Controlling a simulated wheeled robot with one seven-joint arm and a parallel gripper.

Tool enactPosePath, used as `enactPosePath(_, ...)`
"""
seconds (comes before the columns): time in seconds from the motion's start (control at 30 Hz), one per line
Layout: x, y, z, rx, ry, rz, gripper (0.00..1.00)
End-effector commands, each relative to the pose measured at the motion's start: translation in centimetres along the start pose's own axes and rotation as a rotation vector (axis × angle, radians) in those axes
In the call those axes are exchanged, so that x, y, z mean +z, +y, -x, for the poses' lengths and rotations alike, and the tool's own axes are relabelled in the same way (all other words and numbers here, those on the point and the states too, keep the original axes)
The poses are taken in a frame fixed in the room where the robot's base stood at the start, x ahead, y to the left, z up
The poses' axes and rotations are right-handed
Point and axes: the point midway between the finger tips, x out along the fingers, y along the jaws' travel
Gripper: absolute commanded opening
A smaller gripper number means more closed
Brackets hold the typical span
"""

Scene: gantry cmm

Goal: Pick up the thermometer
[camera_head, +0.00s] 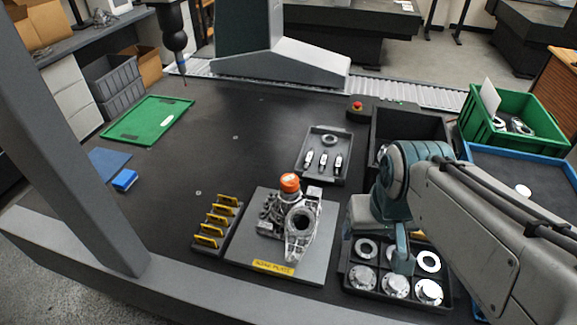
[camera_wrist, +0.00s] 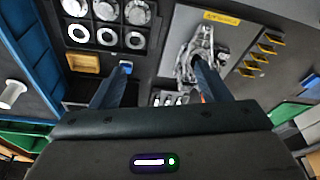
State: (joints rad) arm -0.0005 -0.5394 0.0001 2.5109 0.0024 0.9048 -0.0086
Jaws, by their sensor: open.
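I cannot make out a thermometer for certain in either view. A small white and pale-blue patch (camera_wrist: 125,67) shows at my left fingertip in the wrist view; I cannot tell whether it is part of the finger or a separate thing. My gripper (camera_wrist: 162,65) is open, its two dark-blue fingers spread with no object clearly held between them. In the head view my gripper (camera_head: 403,262) points down over the black tray of metal rings and discs (camera_head: 347,277). My arm hides part of the table's right side there.
A grey plate (camera_head: 245,240) bears a metal casting with an orange cap (camera_head: 290,182). A yellow-tabbed rack (camera_head: 212,222) stands left of it. A grey tray (camera_head: 299,168) holds small tools. A green crate (camera_head: 470,120) and blue-rimmed tray (camera_head: 500,152) lie right. The table's left middle is mostly clear.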

Motion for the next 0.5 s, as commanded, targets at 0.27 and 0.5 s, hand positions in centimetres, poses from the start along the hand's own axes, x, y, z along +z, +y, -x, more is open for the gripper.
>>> enactPosePath(0.27, 0.0, 0.0, 0.0, 0.0, 0.0, 0.0, 0.69)
enactPosePath(0.5, -1.9, -0.3, 0.2, 0.007, -0.018, 0.098, 0.74)
